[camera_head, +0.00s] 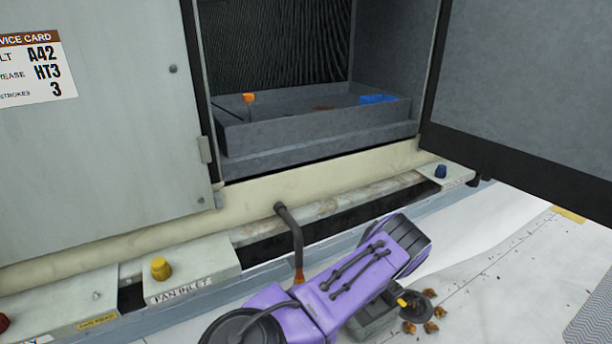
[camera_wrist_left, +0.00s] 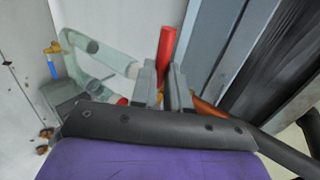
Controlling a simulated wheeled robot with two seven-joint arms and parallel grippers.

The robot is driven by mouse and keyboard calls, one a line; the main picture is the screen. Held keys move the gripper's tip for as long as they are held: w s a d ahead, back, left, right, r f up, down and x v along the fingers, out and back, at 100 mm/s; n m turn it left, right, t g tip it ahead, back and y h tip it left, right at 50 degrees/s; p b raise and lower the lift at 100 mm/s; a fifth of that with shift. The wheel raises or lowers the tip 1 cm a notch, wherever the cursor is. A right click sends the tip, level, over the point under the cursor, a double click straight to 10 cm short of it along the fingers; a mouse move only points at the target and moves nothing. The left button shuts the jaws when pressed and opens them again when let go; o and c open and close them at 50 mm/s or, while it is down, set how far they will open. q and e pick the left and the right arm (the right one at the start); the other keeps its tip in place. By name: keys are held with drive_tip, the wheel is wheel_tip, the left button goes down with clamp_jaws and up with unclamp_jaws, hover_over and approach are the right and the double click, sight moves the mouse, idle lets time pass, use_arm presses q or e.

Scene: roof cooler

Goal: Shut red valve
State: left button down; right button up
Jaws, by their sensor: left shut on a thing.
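The red valve handle (camera_wrist_left: 166,55) stands up between the fingers of my left gripper (camera_wrist_left: 164,88) in the left wrist view. The fingers are shut on it. An orange fitting (camera_wrist_left: 207,110) on a dark pipe (camera_wrist_left: 275,148) lies just right of the fingers. A pale, see-through bent pipe (camera_wrist_left: 104,54) lies to the left, with a red part (camera_wrist_left: 122,101) near its lower end. In the head view my purple left wrist hides the gripper and the valve. The same dark pipe (camera_head: 293,230) comes down there to its orange end (camera_head: 299,275). My right gripper is not in view.
The open cooler bay holds a grey pan (camera_head: 310,122) with an orange-topped item (camera_head: 249,98) and a blue item (camera_head: 377,98). An open door panel (camera_head: 530,85) stands right. Yellow (camera_head: 160,268) and blue (camera_head: 440,171) knobs sit on the ledge. Brown debris (camera_head: 431,327) lies on the roof.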

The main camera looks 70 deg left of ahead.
use_arm(q)
drive_tip(key=shift+s, duration=0.2)
drive_tip(key=c, duration=1.1)
unclamp_jaws()
drive_tip(key=shift+w, duration=0.1)
drive_tip(key=shift+r, duration=0.1)
drive_tip(key=v, duration=1)
drive_tip(key=shift+d+p, duration=0.25)
drive_tip(key=shift+p, duration=0.2)
drive_tip(key=shift+w, duration=0.1)
